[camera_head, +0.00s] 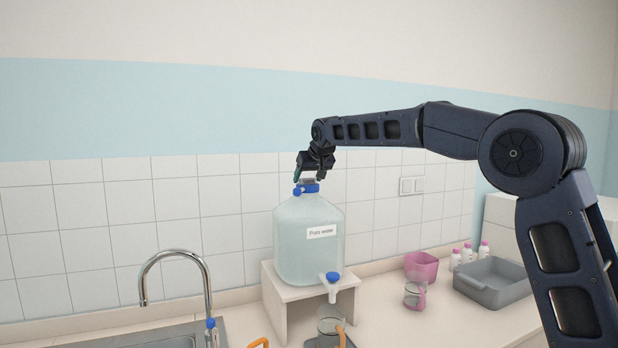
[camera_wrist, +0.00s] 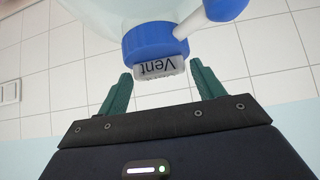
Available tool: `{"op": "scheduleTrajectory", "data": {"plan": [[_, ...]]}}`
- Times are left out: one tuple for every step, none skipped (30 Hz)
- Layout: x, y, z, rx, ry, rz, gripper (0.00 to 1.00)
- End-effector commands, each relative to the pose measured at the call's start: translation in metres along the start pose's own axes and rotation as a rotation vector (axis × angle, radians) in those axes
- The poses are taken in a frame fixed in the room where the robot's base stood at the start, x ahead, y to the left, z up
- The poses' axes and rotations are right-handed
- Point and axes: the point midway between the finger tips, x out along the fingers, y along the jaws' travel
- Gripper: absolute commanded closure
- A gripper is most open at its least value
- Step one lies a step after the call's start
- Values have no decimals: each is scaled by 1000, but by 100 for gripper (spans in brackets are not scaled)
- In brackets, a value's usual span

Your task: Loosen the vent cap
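The vent cap is a small grey cap marked "Vent" (camera_wrist: 158,70) on the blue collar (camera_wrist: 155,42) at the top of the large water carboy (camera_head: 300,250). The carboy is translucent and labelled "Pure water". In the head view the cap is partly covered by my gripper (camera_head: 309,177), which points down just above the carboy's top. In the wrist view my gripper (camera_wrist: 160,92) is open. Its two green fingers stand on either side of the cap, with a gap visible on both sides. The fingertips reach about level with the cap.
The carboy stands on a white stand (camera_head: 280,300) with its blue-handled spigot (camera_head: 332,279) over a glass beaker (camera_head: 330,322). A sink tap (camera_head: 175,258) is at left.

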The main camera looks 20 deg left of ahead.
Motion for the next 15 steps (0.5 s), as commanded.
{"op": "scheduleTrajectory", "data": {"plan": [[0, 0, 0, 0, 0, 0, 43], [0, 0, 0, 0, 0, 0, 49], [0, 0, 0, 0, 0, 0, 57], [0, 0, 0, 0, 0, 0, 63], [0, 0, 0, 0, 0, 0, 69], [0, 0, 0, 0, 0, 0, 77], [0, 0, 0, 0, 0, 0, 83], [0, 0, 0, 0, 0, 0, 86], [0, 0, 0, 0, 0, 0, 86], [0, 0, 0, 0, 0, 0, 86], [0, 0, 0, -1, 0, -1, 86], [0, 0, 0, -2, 0, -2, 86], [0, 1, 0, -4, 0, -4, 86], [0, 1, 0, -7, 0, -6, 86], [0, 1, 0, -12, 0, -10, 86]]}}
